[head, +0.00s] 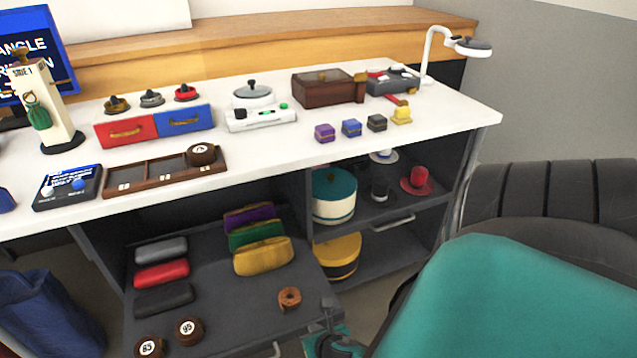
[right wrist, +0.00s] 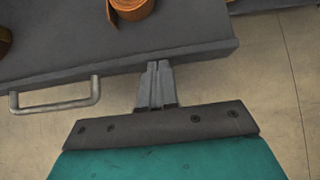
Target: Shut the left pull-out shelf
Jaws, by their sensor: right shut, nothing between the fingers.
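The left pull-out shelf (head: 240,318) is a dark grey board standing pulled out from under the white counter, with several things on it. Its front edge also shows in the right wrist view (right wrist: 200,52). Its bar handle (right wrist: 55,103) is left of my right gripper there, and only a bit of it shows at the bottom of the head view. My right gripper (right wrist: 156,66) is shut and empty, its fingertips at the shelf's front edge, right of the handle. I cannot tell whether they touch it. In the head view the gripper (head: 327,308) is at the shelf's front right corner. My left gripper is out of view.
Several cases, including a yellow one (head: 263,256), a brown roll (head: 289,298) and numbered spools (head: 190,331) lie on the shelf. Hat boxes (head: 334,202) stand in the right bay. A dark chair (head: 540,193) is at the right, a blue bag (head: 50,315) at lower left.

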